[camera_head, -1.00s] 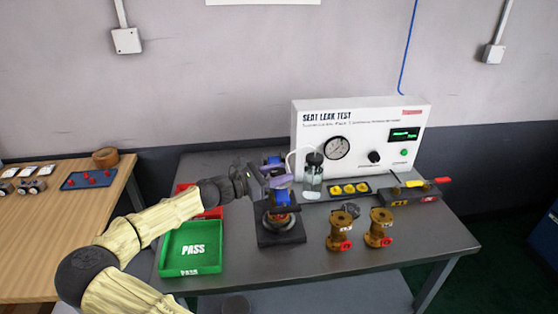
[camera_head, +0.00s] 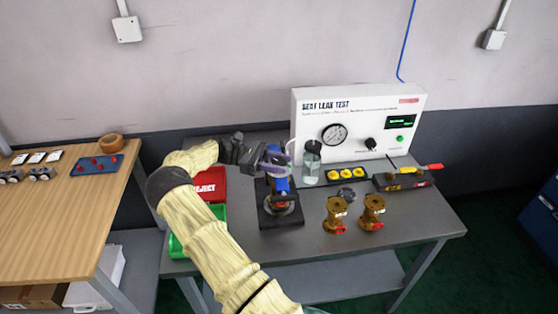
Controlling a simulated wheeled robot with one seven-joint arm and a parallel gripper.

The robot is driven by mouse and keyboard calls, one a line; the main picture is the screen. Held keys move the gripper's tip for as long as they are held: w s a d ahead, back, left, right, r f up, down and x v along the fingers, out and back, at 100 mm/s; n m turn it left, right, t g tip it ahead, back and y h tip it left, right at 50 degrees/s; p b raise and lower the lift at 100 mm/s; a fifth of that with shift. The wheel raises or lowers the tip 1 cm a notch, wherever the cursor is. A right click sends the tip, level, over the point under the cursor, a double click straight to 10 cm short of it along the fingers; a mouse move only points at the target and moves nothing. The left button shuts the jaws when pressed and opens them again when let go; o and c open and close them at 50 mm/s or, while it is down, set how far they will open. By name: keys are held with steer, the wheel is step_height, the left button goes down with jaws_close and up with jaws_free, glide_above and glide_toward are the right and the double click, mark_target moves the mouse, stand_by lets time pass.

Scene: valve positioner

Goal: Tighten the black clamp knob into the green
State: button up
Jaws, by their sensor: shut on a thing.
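The clamp fixture stands on the grey bench, with a black base (camera_head: 266,217) and a blue upper part (camera_head: 283,186). My gripper (camera_head: 276,160) is at the top of this fixture, reaching in from the left. It is shut at the place of the black clamp knob, which the fingers hide. A round metal part sits low in the fixture, above the base. I cannot make out any green mark on the clamp at this size.
The white seat leak test panel (camera_head: 320,118) stands behind, with a clear bottle (camera_head: 311,165) close to the gripper's right. Two brass valves (camera_head: 335,214) stand right of the fixture. The red REJECT tray (camera_head: 212,186) and green tray (camera_head: 180,246) lie left, partly behind my arm.

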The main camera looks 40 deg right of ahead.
steer(key=shift+m+g+y, duration=0.5)
steer(key=shift+m+y, duration=0.1)
steer(key=shift+y, duration=0.2)
steer(key=o, duration=1)
steer(key=shift+c, duration=0.2)
